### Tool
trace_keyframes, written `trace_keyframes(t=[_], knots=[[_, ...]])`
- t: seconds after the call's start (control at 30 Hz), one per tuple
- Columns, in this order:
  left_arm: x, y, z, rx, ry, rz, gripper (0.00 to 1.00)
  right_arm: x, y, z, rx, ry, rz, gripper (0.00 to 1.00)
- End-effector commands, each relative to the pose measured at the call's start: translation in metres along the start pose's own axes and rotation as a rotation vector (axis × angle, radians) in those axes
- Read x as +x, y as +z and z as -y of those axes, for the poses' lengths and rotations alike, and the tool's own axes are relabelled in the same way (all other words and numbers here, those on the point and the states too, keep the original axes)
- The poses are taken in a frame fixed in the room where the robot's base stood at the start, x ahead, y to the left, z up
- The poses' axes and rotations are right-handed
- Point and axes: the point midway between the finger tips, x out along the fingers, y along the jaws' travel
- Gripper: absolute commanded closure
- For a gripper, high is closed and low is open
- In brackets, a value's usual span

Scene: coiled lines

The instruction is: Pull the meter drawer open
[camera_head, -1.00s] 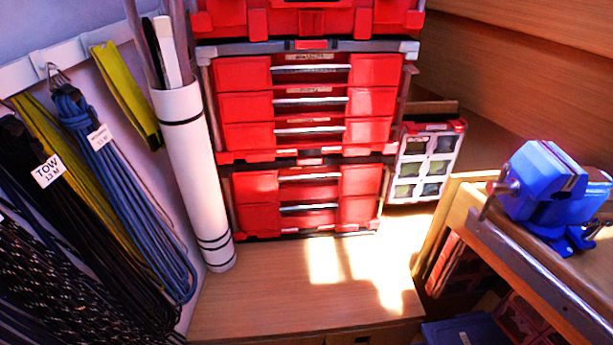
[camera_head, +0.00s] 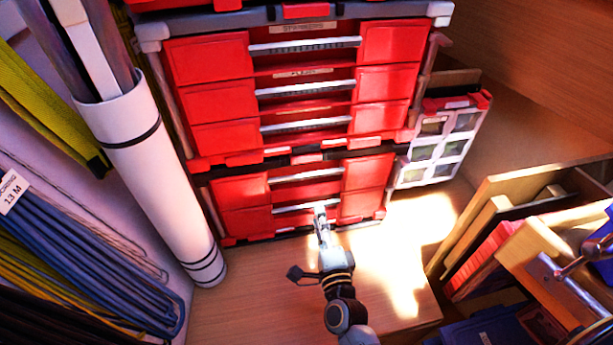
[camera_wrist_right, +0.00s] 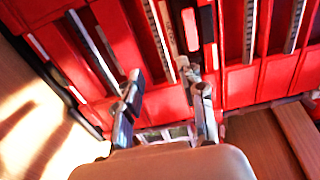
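A red tool chest (camera_head: 231,192) with two stacked drawers stands at the bottom of the stack. Its lower drawer has a silver bar handle (camera_head: 292,208); its upper drawer has another bar (camera_head: 300,177). I cannot read a label that marks the meter drawer. My right gripper (camera_head: 321,211) is at the right part of the lower bar. In the right wrist view my right gripper (camera_wrist_right: 160,82) has its fingers apart. One finger overlaps the end of the lower bar (camera_wrist_right: 92,48); contact cannot be told. Both drawers look closed. My left gripper is not in view.
Another red chest (camera_head: 208,102) with several drawers sits above. A white tube (camera_head: 155,180) and coiled blue rope (camera_head: 100,260) are at the left. A small-parts case (camera_head: 435,150) stands at the right, with wooden boards (camera_head: 500,215) nearer. The sunlit wooden top (camera_head: 245,300) in front is mostly clear.

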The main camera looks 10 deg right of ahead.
Motion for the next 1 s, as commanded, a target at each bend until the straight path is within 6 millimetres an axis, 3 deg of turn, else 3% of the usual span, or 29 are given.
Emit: trace_keyframes(t=[0.2, 0.5, 0.7, 1.0], knots=[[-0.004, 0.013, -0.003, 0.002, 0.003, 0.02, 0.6, 0.047, 0.001, 0.003, -0.001, -0.003, 0.001, 0.6], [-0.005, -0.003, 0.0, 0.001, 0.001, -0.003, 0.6, 0.103, 0.001, 0.001, -0.004, 0.0, 0.002, 0.6], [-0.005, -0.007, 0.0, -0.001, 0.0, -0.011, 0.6, 0.12, 0.0, 0.0, -0.005, 0.001, 0.001, 0.6], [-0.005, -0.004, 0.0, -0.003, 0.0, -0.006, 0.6, 0.123, 0.0, -0.001, -0.005, 0.002, 0.001, 0.6]])
